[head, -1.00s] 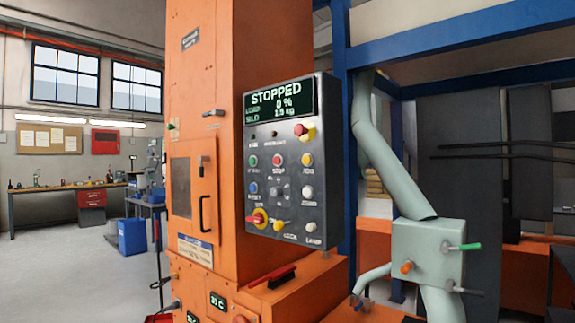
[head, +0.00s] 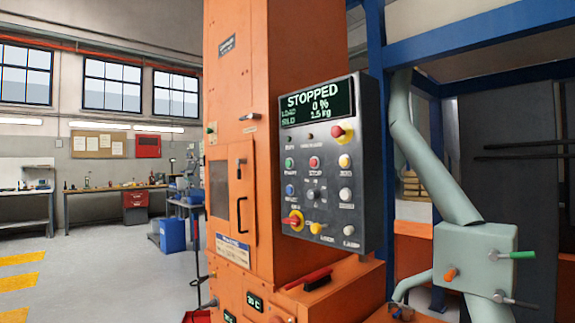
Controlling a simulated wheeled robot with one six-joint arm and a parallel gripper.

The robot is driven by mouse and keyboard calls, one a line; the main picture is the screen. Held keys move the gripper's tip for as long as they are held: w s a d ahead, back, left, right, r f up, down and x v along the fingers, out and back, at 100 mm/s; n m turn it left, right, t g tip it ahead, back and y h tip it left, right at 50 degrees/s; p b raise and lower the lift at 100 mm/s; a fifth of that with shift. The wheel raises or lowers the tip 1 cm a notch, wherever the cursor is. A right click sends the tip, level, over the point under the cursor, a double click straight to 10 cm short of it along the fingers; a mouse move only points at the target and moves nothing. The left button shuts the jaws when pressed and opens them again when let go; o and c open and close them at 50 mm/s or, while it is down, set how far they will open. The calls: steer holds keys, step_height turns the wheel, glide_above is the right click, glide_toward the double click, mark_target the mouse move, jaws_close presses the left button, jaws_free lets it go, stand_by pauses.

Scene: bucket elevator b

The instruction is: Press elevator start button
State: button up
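The dark control panel (head: 334,200) is mounted on the orange elevator column (head: 285,150), right of the picture's middle. Its display (head: 316,103) reads "STOPPED", 0 % load and 1.5 kg. The green start button (head: 290,164) is at the left of the upper button row. The red stop button (head: 314,163) is beside it, with a yellow button (head: 345,161) farther right. A red mushroom button (head: 338,131) sits above, and a red and yellow rotary switch (head: 293,221) is at lower left. My gripper does not show in this view.
A pale green pipe and box (head: 474,260) with green and orange handles stand to the right. A blue steel frame (head: 374,180) rises behind the panel. A red brush (head: 308,279) lies on the orange ledge below. Open floor (head: 100,270) is at left, with workbenches behind.

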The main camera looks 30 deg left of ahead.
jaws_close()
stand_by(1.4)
